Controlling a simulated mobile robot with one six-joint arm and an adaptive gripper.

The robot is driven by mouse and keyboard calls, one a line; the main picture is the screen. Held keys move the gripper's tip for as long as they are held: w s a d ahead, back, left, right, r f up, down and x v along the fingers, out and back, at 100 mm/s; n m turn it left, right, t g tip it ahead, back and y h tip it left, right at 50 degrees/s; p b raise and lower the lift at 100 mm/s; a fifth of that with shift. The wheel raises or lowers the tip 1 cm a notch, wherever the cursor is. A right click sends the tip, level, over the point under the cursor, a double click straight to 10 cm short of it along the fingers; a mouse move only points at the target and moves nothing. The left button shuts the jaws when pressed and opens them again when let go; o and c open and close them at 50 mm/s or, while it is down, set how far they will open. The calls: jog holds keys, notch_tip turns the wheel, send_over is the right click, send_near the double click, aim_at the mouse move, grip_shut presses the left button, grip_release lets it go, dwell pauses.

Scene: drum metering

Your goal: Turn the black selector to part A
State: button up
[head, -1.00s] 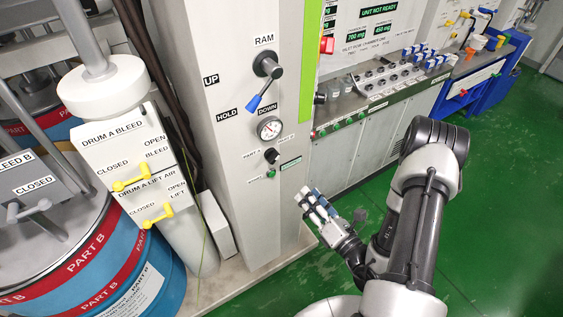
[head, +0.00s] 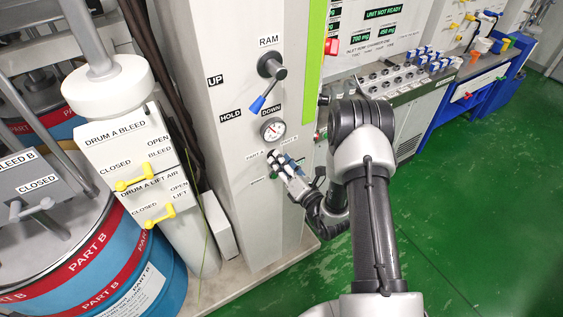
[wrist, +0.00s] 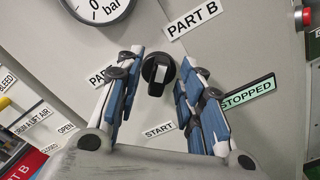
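The black selector (wrist: 158,74) is a round knob with a light mark on the grey panel, below the gauge. In the wrist view it lies between and beyond the two blue-padded fingers of my gripper (wrist: 160,105). The fingers are apart and the gripper is open, with nothing between the pads. The PART B label (wrist: 193,18) is up and right of the knob; the PART A label (wrist: 103,75) is to its left, partly hidden by a finger. In the head view my gripper (head: 283,165) is at the panel and covers the selector.
The pressure gauge (head: 272,129) and the ram lever with blue handle (head: 264,92) are above my gripper. START (wrist: 159,131) and STOPPED (wrist: 247,91) labels lie close by the fingers. A red knob (wrist: 303,16) is at the upper right. Green floor (head: 470,200) is open at right.

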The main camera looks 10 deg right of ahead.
jog(key=shift+w+a, duration=0.1)
jog(key=shift+w, duration=0.1)
jog(key=shift+c, duration=0.6)
grip_shut()
